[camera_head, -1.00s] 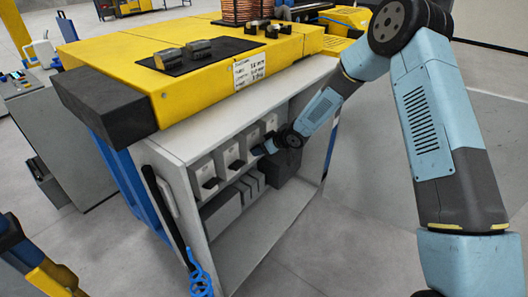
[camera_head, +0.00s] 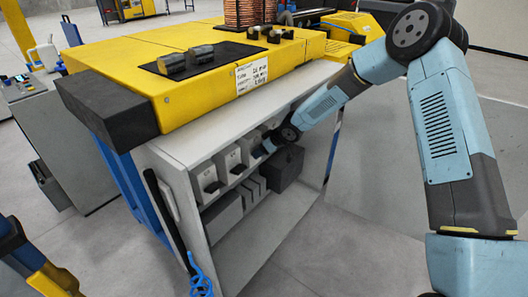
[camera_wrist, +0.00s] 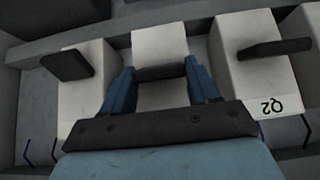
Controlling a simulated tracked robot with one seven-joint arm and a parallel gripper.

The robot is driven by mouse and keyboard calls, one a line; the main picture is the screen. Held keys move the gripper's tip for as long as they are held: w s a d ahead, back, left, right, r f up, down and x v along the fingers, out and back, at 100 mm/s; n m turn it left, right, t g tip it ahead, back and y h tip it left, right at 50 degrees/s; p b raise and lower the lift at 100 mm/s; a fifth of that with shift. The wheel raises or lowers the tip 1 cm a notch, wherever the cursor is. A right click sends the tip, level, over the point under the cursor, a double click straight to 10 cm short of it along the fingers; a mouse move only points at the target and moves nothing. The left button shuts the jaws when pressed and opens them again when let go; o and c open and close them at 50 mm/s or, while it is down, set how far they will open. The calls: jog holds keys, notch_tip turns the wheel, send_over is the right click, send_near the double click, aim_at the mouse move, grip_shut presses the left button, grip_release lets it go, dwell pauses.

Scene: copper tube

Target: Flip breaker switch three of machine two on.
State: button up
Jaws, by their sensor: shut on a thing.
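Breaker switches stand in a row on the upper shelf of the white cabinet (camera_head: 175,160), each a pale block with a dark lever. In the wrist view one block is marked Q2 (camera_wrist: 265,105), upside down, and its lever (camera_wrist: 275,48) sticks out. The middle breaker (camera_wrist: 160,42), directly left of Q2 there, has no readable label. My gripper (camera_wrist: 160,72) is shut on this middle breaker's dark lever (camera_wrist: 158,73), one blue finger at each side. In the head view my gripper (camera_head: 268,147) reaches into the cabinet's open front from the right; the lever it holds is hidden there.
Another breaker (camera_wrist: 88,75) with a protruding lever stands close on the left in the wrist view. The floor in front is clear.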

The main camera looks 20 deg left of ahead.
jog(key=o, duration=0.8)
jog(key=shift+s+a, duration=0.2)
jog(key=shift+a, duration=0.05)
jog(key=shift+c, duration=0.2)
jog(key=o, duration=0.3)
jog(key=shift+w+d, duration=0.1)
jog(key=shift+d, duration=0.05)
jog(key=v, duration=1.3)
jog(key=shift+d+r, duration=0.2)
jog(key=shift+d, duration=0.1)
